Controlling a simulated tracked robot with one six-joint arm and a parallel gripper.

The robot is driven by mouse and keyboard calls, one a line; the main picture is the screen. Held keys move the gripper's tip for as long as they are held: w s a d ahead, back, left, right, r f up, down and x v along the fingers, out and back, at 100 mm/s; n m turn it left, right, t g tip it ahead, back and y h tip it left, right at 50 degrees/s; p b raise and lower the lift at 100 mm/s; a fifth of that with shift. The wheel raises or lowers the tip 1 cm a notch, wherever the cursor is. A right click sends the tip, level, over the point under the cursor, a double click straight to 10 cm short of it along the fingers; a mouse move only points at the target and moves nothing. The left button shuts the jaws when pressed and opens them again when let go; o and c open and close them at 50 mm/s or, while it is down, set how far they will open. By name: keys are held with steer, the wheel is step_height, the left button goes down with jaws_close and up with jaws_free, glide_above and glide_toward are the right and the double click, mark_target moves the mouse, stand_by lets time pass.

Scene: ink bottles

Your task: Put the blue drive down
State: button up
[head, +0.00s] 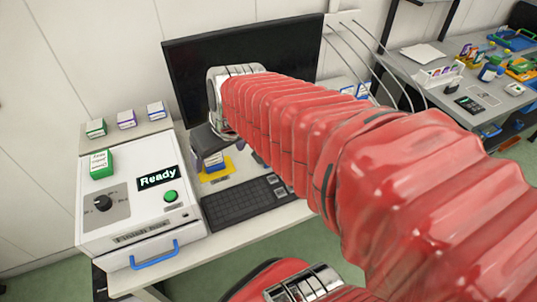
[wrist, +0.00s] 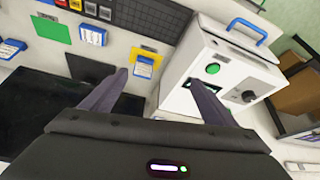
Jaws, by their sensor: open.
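A white-labelled drive with a blue edge (wrist: 143,68) stands on a yellow pad (wrist: 150,53) in the wrist view. In the head view a drive (head: 214,162) shows on the yellow pad (head: 214,176), partly covered by my gripper. My gripper (wrist: 158,77) is open, with its two dark fingers spread. The drive shows between the fingertips, closer to the left one, and nothing is clamped. I cannot tell whether a finger touches it.
The white machine (head: 130,200) reading "Ready" stands left of the keyboard (head: 240,200), with a green drive (head: 101,164) on top. Several drives line the ledge behind it. The monitor (head: 240,50) stands behind my gripper. More blue-edged drives (wrist: 92,34) and a green pad (wrist: 52,29) are nearby.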

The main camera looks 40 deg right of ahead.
steer(key=shift+o, duration=0.8)
steer(key=w+d+f, duration=0.2)
steer(key=d, duration=0.3)
steer(key=w+d+f+m, duration=0.1)
steer(key=w+d+f, duration=0.1)
steer(key=d, duration=0.4)
steer(key=shift+d+f+h, duration=0.3)
steer(key=shift+f, duration=0.45)
steer(key=d+f+m+g, duration=0.1)
steer(key=d+f, duration=0.5)
steer(key=d, duration=0.5)
steer(key=shift+s+d+f, duration=0.15)
steer(key=shift+d+f, duration=0.25)
steer(key=shift+f, duration=0.1)
steer(key=shift+x, duration=4.25)
steer(key=shift+d, duration=0.1)
steer(key=shift+x, duration=1.85)
steer(key=shift+w+f, duration=0.3)
steer(key=shift+f, duration=0.35)
